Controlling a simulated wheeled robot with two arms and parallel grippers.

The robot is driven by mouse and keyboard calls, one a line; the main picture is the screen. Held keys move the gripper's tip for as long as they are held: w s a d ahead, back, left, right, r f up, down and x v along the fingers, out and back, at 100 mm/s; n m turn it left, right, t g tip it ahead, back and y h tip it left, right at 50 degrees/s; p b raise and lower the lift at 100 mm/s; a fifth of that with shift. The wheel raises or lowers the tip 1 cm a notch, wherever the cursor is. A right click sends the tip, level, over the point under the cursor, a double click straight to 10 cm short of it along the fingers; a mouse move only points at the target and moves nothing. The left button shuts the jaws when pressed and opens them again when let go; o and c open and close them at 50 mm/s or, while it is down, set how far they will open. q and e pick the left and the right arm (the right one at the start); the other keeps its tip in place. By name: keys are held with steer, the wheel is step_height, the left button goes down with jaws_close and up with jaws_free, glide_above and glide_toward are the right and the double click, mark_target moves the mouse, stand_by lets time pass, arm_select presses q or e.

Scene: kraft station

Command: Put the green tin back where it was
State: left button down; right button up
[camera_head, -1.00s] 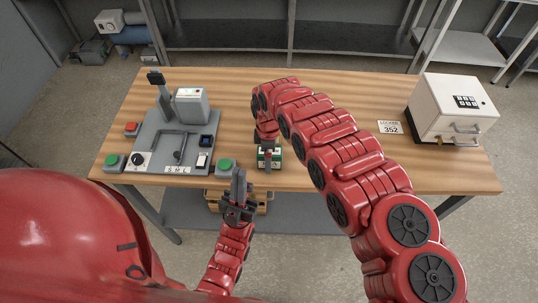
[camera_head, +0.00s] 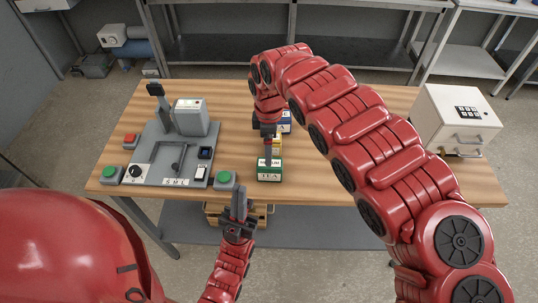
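The green tin (camera_head: 269,174) is a small box with a white label reading TEA. It stands upright on the wooden table near the front edge, in the middle. My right gripper (camera_head: 268,155) points down at the tin's top from behind. It is seen edge-on, so its opening and whether it grips the tin cannot be told. A yellow tin (camera_head: 277,146) and a blue tin (camera_head: 286,124) stand behind, partly hidden by my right arm. My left gripper (camera_head: 239,203) is in front of the table edge, apart from the tins, its two fingers pointing up and close together.
A grey lever fixture (camera_head: 150,155) with buttons fills the table's left side. A green button box (camera_head: 226,180) stands just left of the tin. A white keypad cabinet (camera_head: 455,115) stands at the right. A wooden crate (camera_head: 262,218) sits on the lower shelf.

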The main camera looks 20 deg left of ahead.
steer(key=shift+r, duration=0.8)
